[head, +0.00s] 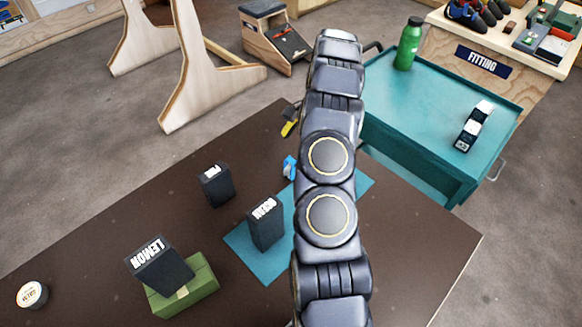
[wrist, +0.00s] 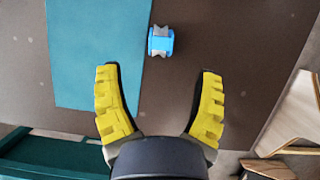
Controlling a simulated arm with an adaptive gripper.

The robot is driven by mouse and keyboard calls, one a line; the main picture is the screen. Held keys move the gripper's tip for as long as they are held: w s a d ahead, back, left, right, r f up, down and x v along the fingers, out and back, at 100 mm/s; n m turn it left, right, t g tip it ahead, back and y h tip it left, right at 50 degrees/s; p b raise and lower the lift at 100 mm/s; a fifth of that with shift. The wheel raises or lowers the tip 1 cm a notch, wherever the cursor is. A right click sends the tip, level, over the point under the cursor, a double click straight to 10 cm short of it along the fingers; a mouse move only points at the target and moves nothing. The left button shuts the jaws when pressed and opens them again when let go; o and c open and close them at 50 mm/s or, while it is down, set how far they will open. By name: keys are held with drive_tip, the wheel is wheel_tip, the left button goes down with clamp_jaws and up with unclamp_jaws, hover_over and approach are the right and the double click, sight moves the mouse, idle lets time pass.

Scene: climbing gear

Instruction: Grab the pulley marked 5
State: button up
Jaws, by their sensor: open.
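A small blue pulley with a grey grooved middle (wrist: 161,41) lies on the brown table at the right edge of the teal mat in the wrist view. In the head view the blue pulley (head: 290,168) shows partly beside my arm. I cannot read any number on it. My gripper (wrist: 159,69) is open and empty, its two yellow fingers spread apart. The pulley lies ahead of the fingertips, about midway between them, not touching either. In the head view only one yellow finger (head: 290,124) shows; my arm hides the rest.
The teal mat (head: 269,271) bears an upright dark box (head: 265,228). Another dark box (head: 216,188) stands near it, and a LEMON box (head: 160,270) leans on a green block (head: 185,297). A round tin (head: 32,294) is at far left. A teal cart (head: 430,120) stands behind right.

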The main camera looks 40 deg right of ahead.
sight(289, 167)
drive_tip(key=x, duration=0.4)
drive_tip(key=a+x, duration=0.1)
drive_tip(key=x, duration=0.2)
drive_tip(key=shift+a+f, duration=0.1)
drive_tip(key=shift+f, duration=0.1)
clamp_jaws()
